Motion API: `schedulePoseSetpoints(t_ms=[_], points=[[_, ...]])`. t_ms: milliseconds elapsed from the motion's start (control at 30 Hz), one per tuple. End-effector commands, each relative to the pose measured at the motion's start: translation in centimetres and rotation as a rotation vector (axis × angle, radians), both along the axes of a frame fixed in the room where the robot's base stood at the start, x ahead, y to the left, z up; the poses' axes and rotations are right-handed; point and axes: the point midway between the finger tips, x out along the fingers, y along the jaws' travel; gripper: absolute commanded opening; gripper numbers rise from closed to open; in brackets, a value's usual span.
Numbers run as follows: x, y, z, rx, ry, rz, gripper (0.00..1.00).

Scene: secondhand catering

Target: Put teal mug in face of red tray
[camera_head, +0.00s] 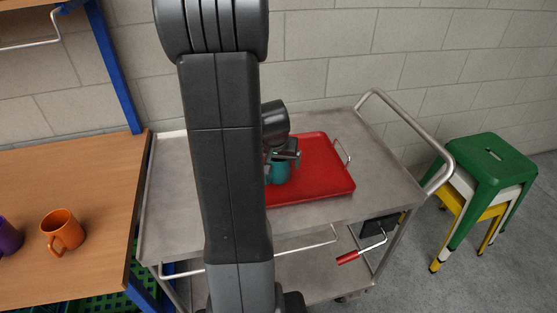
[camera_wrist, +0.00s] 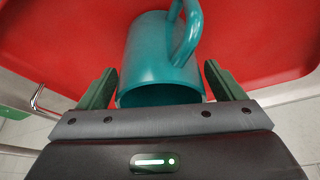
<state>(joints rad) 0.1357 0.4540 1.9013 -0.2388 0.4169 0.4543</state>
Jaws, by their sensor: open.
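The teal mug (camera_wrist: 160,62) is between the two fingers of my gripper (camera_wrist: 156,88) in the wrist view, with its handle pointing up in the picture. The fingers are open, one on each side of the mug. In the head view the teal mug (camera_head: 280,171) shows beside my arm, at the red tray (camera_head: 318,178). The red tray also fills the background of the wrist view (camera_wrist: 65,40). My gripper (camera_head: 283,155) is over the mug there. My arm hides the tray's left part. I cannot tell whether the mug touches the tray.
The tray lies on a metal cart (camera_head: 375,184) with a tubular handle (camera_head: 415,127). A wooden table (camera_head: 95,175) at left holds an orange mug (camera_head: 64,231) and a purple mug (camera_head: 8,236). The cart top right of the tray is clear.

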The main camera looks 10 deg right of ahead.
Motion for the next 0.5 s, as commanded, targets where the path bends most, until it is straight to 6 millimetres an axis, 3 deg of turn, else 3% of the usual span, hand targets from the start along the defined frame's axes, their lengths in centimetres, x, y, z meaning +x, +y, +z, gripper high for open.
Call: schedulePoseSetpoints(t_ms=[500], points=[[-2.9,1.3,7.9,-0.001,-0.006,0.002,0.89]])
